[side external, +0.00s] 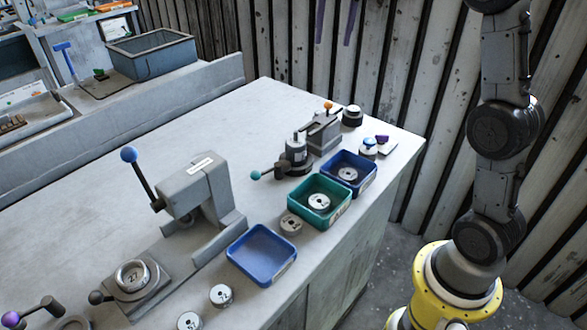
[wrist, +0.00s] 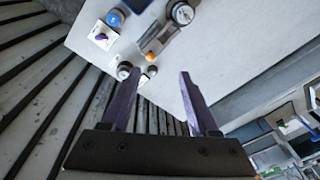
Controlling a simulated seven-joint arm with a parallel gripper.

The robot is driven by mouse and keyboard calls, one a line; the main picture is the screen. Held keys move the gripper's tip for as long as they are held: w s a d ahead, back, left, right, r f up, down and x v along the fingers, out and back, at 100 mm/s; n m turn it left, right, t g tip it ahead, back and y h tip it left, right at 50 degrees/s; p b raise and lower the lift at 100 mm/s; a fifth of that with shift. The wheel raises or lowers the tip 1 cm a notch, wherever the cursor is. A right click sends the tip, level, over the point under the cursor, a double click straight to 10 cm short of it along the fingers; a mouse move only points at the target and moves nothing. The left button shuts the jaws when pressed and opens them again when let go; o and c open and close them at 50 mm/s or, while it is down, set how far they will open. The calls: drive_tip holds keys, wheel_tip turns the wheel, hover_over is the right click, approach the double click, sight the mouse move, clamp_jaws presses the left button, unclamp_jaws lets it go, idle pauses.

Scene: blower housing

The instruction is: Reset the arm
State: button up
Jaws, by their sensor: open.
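My gripper (side external: 333,42) shows at the top edge of the side external view as two purple fingers pointing down, high in front of the plank wall. Its body is cut off by the frame. In the wrist view the gripper (wrist: 160,73) has its two purple fingers spread apart with nothing between them. The fingers touch nothing that I can see. My arm stands at the right of the side external view, beside the workbench (side external: 110,215).
A press with a blue-knobbed lever (side external: 195,185) stands on the bench. Near the right edge are an empty blue tray (side external: 240,270), a green tray (side external: 335,222) and another blue tray (side external: 372,185), each holding a round part, and a clamp fixture (side external: 325,135). The bench's back left is clear.

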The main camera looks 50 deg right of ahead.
drive_tip(key=s+a+n+t, duration=0.1)
drive_tip(key=s+a+n, duration=0.1)
drive_tip(key=s+a, duration=0.45)
drive_tip(key=s+a+n+t, duration=0.2)
drive_tip(key=s+a+n, duration=0.15)
drive_tip(key=s, duration=0.65)
drive_tip(key=s+a+f+n, duration=0.1)
drive_tip(key=s+f+n, duration=0.1)
drive_tip(key=s+f, duration=0.2)
drive_tip(key=s+a+f+n+t, duration=0.1)
drive_tip(key=s+a+f+n, duration=0.1)
drive_tip(key=s+f, duration=0.3)
wheel_tip(320, 180, down, 4)
drive_tip(key=shift+r+n, duration=0.2)
drive_tip(key=shift+n, duration=0.15)
